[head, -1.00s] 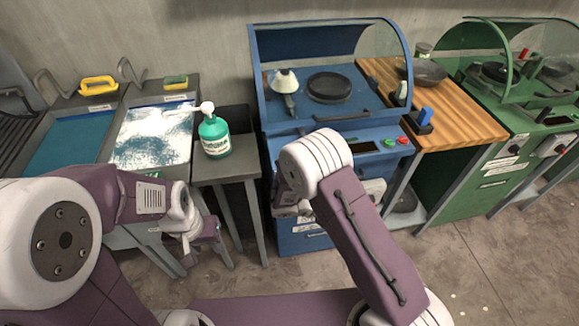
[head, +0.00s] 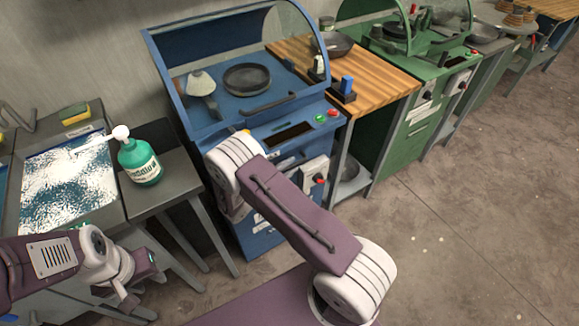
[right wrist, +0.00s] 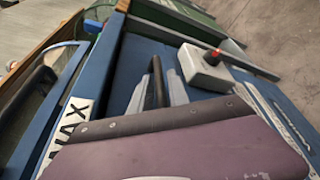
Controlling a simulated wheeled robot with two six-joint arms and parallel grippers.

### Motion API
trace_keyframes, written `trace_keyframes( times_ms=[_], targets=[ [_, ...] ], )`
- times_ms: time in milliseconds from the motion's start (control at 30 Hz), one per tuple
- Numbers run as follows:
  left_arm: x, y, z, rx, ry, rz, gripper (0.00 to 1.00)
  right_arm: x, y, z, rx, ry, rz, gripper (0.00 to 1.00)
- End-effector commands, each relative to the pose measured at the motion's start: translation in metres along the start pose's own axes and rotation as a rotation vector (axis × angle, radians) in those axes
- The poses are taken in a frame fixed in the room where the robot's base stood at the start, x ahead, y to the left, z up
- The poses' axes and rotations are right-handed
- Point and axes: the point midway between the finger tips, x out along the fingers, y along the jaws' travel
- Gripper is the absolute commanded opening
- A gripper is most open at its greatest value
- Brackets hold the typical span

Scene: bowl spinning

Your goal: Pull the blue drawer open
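The blue machine (head: 262,215) stands at the centre of the head view, with its lower front mostly behind my right arm. I cannot pick out the drawer's full outline, or tell how far it is out. In the right wrist view, my right gripper (right wrist: 157,92) has grey fingers on either side of a dark bar (right wrist: 156,82) that looks like a handle, in front of a blue panel. Whether they grip it is unclear. My right gripper is hidden in the head view. My left gripper (head: 140,282) is at the lower left, away from the blue machine.
A grey box with a red knob (right wrist: 205,66) sits close beside the right gripper. A grey side table (head: 168,190) holds a green pump bottle (head: 139,161). A wooden worktop (head: 375,75) and a green machine (head: 405,130) stand to the right. Floor (head: 470,230) is clear there.

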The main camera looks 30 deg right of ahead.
Motion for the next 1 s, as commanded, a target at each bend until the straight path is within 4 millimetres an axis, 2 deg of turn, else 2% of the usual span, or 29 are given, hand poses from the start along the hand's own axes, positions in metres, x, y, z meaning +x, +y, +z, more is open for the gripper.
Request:
trace_keyframes(
  times_ms=[200,233,300,1000],
  targets=[
    [0.0000,0.0000,0.0000,0.000,0.000,0.000,0.36,0.0013,0.0000,0.0000,0.000,0.000,0.000,0.22],
    [0.0000,0.0000,0.0000,0.000,0.000,0.000,0.36,0.0012,0.0000,0.0000,0.000,0.000,0.000,0.19],
    [0.0000,0.0000,0.0000,0.000,0.000,0.000,0.36,0.0012,0.0000,0.0000,0.000,0.000,0.000,0.00],
    [0.0000,0.0000,0.0000,0.000,0.000,0.000,0.36,0.0010,-0.0001,0.0003,0.000,-0.001,-0.001,0.00]
  ],
)
